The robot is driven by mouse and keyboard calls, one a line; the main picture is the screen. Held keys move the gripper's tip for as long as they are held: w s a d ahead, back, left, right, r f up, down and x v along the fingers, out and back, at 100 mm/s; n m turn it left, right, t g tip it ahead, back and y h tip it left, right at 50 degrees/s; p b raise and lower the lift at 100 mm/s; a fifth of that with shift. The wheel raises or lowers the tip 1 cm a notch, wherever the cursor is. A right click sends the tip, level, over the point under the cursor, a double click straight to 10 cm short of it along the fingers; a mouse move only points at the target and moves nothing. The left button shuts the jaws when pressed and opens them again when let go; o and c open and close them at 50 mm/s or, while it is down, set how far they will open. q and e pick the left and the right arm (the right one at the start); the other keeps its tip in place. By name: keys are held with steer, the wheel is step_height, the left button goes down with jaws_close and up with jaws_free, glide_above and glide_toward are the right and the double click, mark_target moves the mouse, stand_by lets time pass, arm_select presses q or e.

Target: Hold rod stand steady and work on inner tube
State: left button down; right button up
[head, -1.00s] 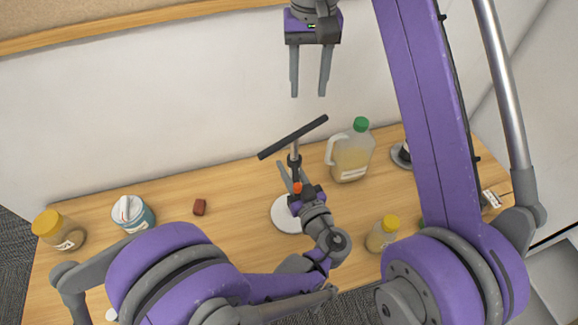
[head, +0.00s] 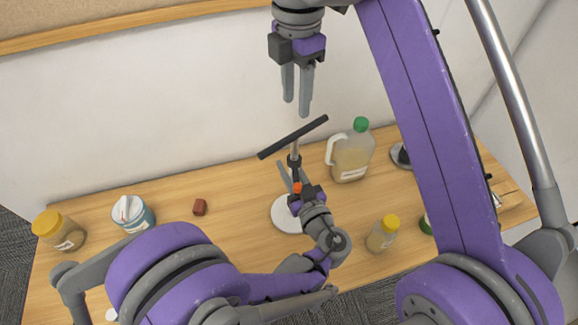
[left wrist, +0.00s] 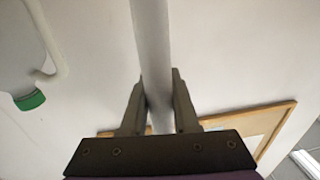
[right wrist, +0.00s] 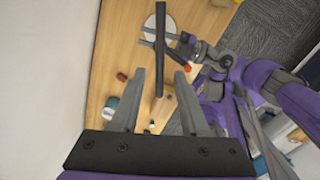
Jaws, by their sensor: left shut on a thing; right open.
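The rod stand has a round white base (head: 284,214), an upright pole and a dark crossbar (head: 293,137) on top. An orange knob (head: 297,187) sits lower, beside my left gripper (head: 289,175). That gripper is shut on the pole; the left wrist view shows the grey pole (left wrist: 150,45) between its fingers. My right gripper (head: 297,107) is open and empty above the crossbar. In the right wrist view the crossbar (right wrist: 160,55) lies beyond the open fingers.
A handled jug with a green cap (head: 351,155) stands right of the stand. A yellow-capped bottle (head: 383,234) is nearer on the right. A small brown block (head: 199,207), a blue-and-white tub (head: 134,213) and a yellow-lidded jar (head: 60,231) are on the left. A wall runs behind the table.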

mark_target(295, 133)
steer(key=shift+f+n, duration=0.2)
steer(key=shift+n, duration=0.3)
steer(key=shift+f, duration=3.85)
jaws_close()
steer(key=shift+r, duration=0.15)
